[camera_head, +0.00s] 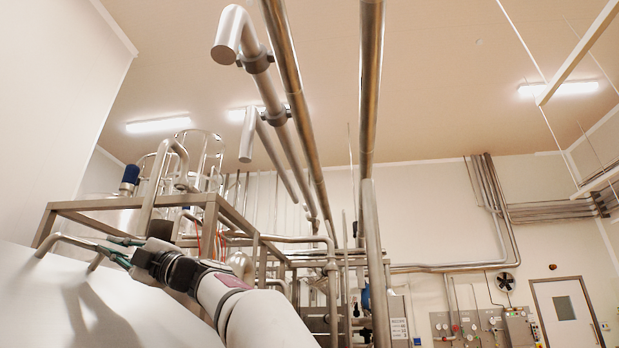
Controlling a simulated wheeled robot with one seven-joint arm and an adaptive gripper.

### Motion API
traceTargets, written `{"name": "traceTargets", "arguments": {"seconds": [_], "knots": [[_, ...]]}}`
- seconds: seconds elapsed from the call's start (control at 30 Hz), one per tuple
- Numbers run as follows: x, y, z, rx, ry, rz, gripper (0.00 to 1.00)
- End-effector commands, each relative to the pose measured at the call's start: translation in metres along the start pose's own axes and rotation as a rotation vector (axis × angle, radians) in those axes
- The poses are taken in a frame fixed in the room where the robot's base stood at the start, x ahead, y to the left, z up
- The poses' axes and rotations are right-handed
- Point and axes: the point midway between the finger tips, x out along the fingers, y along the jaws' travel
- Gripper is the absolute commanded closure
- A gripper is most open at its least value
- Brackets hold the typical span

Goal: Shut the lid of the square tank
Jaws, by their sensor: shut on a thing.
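The lid of the square tank (40,300) shows as a large pale, smooth panel at the lower left. It looks raised and tilted, with its top edge sloping down to the right. A bent metal bar handle (68,240) stands at its upper edge. My gripper (117,250), black with greenish fingers, is shut on the right part of this handle. My white arm reaches up to it from the bottom middle and hides part of the panel. The tank's body and opening are not in view.
A steel frame with pipes and vessels (216,204) stands behind the lid, close past my gripper. Long pipes (370,90) run overhead. A vertical pipe (375,260) stands right of my arm. A wall panel (480,327) and a door (566,312) are far right.

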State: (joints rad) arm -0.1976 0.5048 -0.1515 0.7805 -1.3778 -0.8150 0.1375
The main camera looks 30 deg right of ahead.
Motion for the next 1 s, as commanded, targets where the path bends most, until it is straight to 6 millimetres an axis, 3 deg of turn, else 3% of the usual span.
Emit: {"name": "traceTargets", "arguments": {"seconds": [0.03,0.2,0.5,0.7,1.0], "knots": [[0.013,-0.009,-0.011,0.005,0.012,-0.028,1.00],[0.029,-0.065,-0.009,0.004,0.011,-0.178,1.00],[0.037,-0.140,-0.008,0.004,0.011,-0.380,1.00],[0.036,-0.169,-0.008,0.007,0.011,-0.455,1.00],[0.032,-0.182,-0.004,0.002,0.006,-0.499,1.00]]}}
